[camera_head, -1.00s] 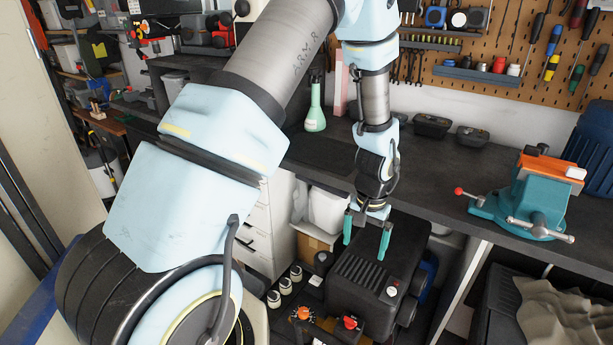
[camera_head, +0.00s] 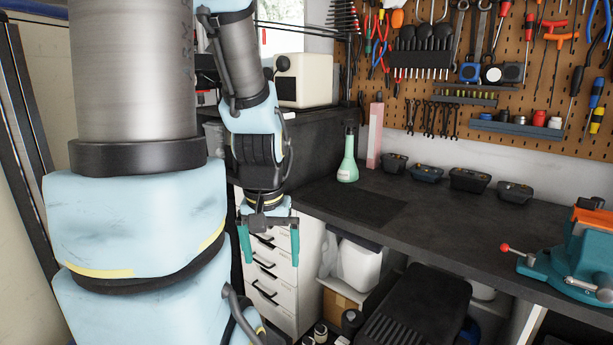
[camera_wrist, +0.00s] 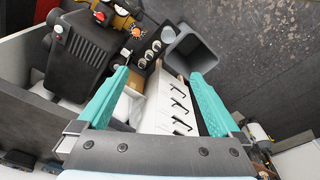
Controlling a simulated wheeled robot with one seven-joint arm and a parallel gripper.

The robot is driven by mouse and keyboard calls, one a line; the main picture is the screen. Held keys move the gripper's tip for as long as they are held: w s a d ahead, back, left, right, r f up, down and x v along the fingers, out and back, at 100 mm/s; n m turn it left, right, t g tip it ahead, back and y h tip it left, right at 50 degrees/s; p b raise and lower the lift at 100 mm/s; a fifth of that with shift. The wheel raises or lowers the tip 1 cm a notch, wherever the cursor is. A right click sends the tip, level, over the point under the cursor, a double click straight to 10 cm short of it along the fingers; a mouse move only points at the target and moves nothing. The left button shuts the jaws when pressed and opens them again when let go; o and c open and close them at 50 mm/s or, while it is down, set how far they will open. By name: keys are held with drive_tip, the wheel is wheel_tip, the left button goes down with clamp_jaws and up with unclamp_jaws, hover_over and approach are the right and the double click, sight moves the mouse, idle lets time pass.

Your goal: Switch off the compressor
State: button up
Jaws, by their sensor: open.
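The compressor (camera_head: 415,310) is a black ribbed machine under the bench at the bottom of the head view, cut off by the frame edge. It also shows at upper left in the wrist view (camera_wrist: 80,55), with a small pale button on its housing and red and orange knobs beside it. The button and knobs are outside the head view. My gripper (camera_head: 270,255) has two teal fingers spread apart with nothing between them. In the head view it hangs in front of the white drawers, left of the compressor. The wrist view shows the fingers (camera_wrist: 158,78) apart from the compressor.
The bench top (camera_head: 440,215) carries a green bottle (camera_head: 348,160), several black trays and a teal vise (camera_head: 575,260). White drawers (camera_head: 275,270) and a white container (camera_head: 360,262) stand below. A grey bin (camera_wrist: 192,55) stands near the compressor. Dark floor is open at right in the wrist view.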

drive_tip(key=c, duration=0.5)
drive_tip(key=d+f+m+b, duration=0.1)
drive_tip(key=d+f+b, duration=0.2)
drive_tip(key=f+b, duration=0.1)
drive_tip(key=w+d+f+m+b, duration=0.1)
drive_tip(key=d+f+b, duration=0.2)
drive_tip(key=f, duration=0.3)
drive_tip(key=w+d+f+b, duration=0.1)
drive_tip(key=d+f+b, duration=0.2)
drive_tip(key=f+b, duration=0.2)
drive_tip(key=shift+w+d+f+m+t+h, duration=0.2)
drive_tip(key=shift+d+m+t+h, duration=0.1)
drive_tip(key=shift+m+h, duration=0.1)
clamp_jaws()
drive_tip(key=s+d+f+m+b, duration=0.1)
drive_tip(key=d+f+m+b, duration=0.1)
drive_tip(key=d+f+b, duration=0.5)
drive_tip(key=s+d+f+m+h+b, duration=0.1)
drive_tip(key=d+f+m+b, duration=0.1)
drive_tip(key=d+f+b, duration=0.6)
wheel_tip(320, 180, down, 6)
drive_tip(key=shift+r+t+b, duration=0.1)
drive_tip(key=shift+t+b, duration=0.3)
drive_tip(key=shift+b, duration=0.1)
